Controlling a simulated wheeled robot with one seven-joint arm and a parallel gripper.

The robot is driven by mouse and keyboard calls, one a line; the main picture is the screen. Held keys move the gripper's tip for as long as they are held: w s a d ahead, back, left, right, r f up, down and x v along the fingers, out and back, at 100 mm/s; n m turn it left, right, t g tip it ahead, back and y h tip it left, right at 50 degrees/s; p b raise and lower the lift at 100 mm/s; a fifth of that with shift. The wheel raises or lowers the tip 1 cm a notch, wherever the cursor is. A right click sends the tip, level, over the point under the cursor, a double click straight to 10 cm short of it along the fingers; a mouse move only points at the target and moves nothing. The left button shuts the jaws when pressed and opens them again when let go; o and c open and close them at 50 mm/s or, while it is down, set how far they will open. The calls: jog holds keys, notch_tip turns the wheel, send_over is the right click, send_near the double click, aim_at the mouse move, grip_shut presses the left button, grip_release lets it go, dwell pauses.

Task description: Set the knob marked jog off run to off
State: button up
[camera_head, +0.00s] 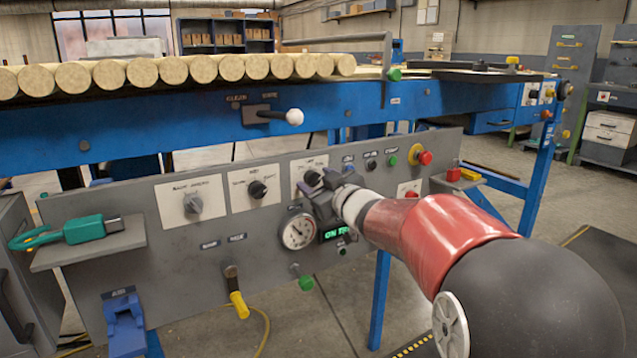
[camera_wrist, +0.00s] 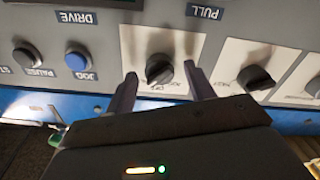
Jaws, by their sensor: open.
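The black rotary knob (camera_wrist: 159,70) sits on a white plate (camera_wrist: 148,42) in the wrist view, which shows the panel upside down. Small lettering beside it looks like "off"; the rest is too blurred to read. My gripper (camera_wrist: 160,74) is open, with one finger on each side of the knob; I cannot tell whether either touches it. In the head view the knob (camera_head: 312,178) shows just above and left of my gripper (camera_head: 322,192), which hides part of its plate. Where its pointer aims is unclear.
Another black knob (camera_head: 258,189) and a grey knob (camera_head: 193,204) are to the left. A blue jog button (camera_wrist: 77,61) and a black pause button (camera_wrist: 26,55) are close by. A gauge (camera_head: 298,231) is below my gripper. A white-tipped lever (camera_head: 294,117) sticks out above the panel.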

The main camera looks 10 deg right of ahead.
jog(key=c, duration=1)
jog(key=n+b, duration=0.3)
jog(key=n, duration=0.1)
jog(key=shift+f, duration=0.2)
jog(key=n+b, duration=0.2)
jog(key=n, duration=0.2)
jog(key=shift+n, duration=0.3)
jog(key=o, duration=1)
jog(key=shift+r, duration=0.1)
